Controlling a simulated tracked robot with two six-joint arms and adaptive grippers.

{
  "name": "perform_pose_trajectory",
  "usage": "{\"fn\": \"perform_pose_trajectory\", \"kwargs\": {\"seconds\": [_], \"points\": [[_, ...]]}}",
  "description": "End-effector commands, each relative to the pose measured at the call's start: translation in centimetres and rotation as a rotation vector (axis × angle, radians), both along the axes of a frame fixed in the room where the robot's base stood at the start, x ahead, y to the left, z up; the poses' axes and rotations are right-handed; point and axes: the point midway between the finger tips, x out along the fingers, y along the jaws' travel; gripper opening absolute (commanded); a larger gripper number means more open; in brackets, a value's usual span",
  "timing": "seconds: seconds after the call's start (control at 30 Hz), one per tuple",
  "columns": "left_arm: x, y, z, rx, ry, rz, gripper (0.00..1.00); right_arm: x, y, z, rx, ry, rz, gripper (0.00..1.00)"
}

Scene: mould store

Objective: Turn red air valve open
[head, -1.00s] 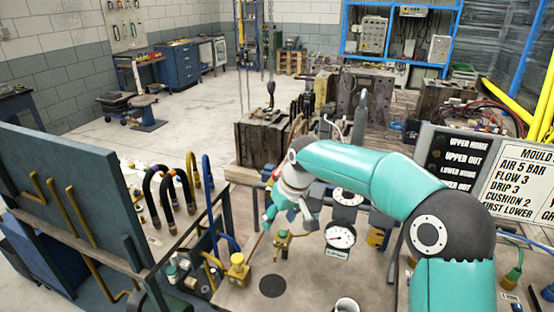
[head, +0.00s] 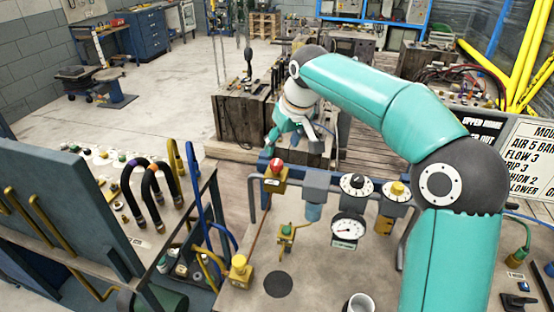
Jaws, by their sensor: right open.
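The red air valve (head: 277,167) is a small red knob with a white mark, on a yellow block at the left end of the blue-grey air unit. My right gripper (head: 272,146) is just above and behind the knob in the picture, reached by the teal arm from the right. Its jaws are open and empty, with a gap to the knob. The fingers are small and partly hidden by the wrist. The round pressure gauge (head: 348,228) stands to the right of the valve. My left gripper is out of view.
Two knobs, one with a black-and-white dial (head: 357,185) and one yellow (head: 397,188), sit right of the valve. Blue hoses (head: 193,185) rise at left.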

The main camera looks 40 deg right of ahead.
Motion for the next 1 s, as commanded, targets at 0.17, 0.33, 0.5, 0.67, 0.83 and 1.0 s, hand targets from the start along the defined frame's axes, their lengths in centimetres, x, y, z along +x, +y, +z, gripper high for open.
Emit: {"fn": "perform_pose_trajectory", "kwargs": {"seconds": [0.17, 0.33, 0.5, 0.67, 0.83, 1.0], "points": [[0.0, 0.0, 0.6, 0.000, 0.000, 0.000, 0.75, 1.4, -0.2, -3.5, 0.000, 0.004, -0.002, 0.60], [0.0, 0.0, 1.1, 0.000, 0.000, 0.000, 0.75, 2.4, -0.3, -6.0, 0.001, 0.003, -0.003, 0.60], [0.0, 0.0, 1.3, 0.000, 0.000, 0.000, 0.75, 3.0, -0.4, -7.3, 0.000, 0.000, -0.003, 0.60], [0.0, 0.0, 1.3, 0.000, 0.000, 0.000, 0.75, 3.1, -0.4, -7.7, 0.000, -0.001, -0.003, 0.60], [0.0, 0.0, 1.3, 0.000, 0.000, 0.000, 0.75, 3.1, -0.4, -7.7, 0.000, -0.001, -0.002, 0.60], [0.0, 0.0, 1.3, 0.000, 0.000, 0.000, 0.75, 3.1, -0.4, -7.7, 0.000, -0.001, -0.002, 0.35]]}}
